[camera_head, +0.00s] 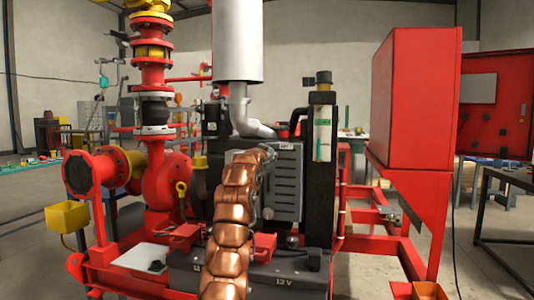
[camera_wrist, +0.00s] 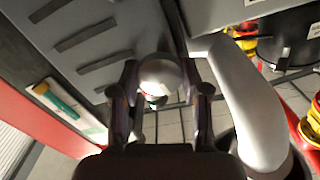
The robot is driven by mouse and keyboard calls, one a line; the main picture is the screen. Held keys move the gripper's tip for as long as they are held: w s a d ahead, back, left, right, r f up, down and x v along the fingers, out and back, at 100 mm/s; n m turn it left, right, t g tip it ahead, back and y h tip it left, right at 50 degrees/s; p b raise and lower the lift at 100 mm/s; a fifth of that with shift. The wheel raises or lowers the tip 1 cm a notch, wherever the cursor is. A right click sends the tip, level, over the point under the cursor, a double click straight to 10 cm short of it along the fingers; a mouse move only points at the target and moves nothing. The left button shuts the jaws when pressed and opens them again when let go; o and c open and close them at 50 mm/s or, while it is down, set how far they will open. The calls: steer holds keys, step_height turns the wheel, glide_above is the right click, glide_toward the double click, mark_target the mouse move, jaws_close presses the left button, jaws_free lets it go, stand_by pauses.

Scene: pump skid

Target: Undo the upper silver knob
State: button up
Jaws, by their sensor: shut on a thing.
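In the wrist view, a round silver knob (camera_wrist: 160,75) sits between the two dark fingers of my gripper (camera_wrist: 160,88). The fingers are shut on it from both sides, near the edge of the grey slotted cover (camera_wrist: 85,45). In the head view, my copper-coloured arm rises in front of the grey slotted cover (camera_head: 287,185), and its end hides the gripper and the held knob. A small silvery round part (camera_head: 268,213) shows lower on the cover, just right of my arm; I cannot tell for sure that it is a second knob.
A pale bent pipe (camera_wrist: 250,105) passes close to the right of my gripper. A black column with a green-labelled tube (camera_head: 322,135) stands right of the cover. A large red box (camera_head: 415,100) is farther right. Dark 12 V batteries (camera_head: 285,278) lie below.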

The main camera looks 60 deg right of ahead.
stand_by(0.5)
steer(key=o, duration=1.1)
steer(key=shift+o, duration=0.2)
steer(key=v, duration=1.1)
steer(key=shift+s+a, duration=0.15)
steer(key=shift+a, duration=0.25)
stand_by(0.4)
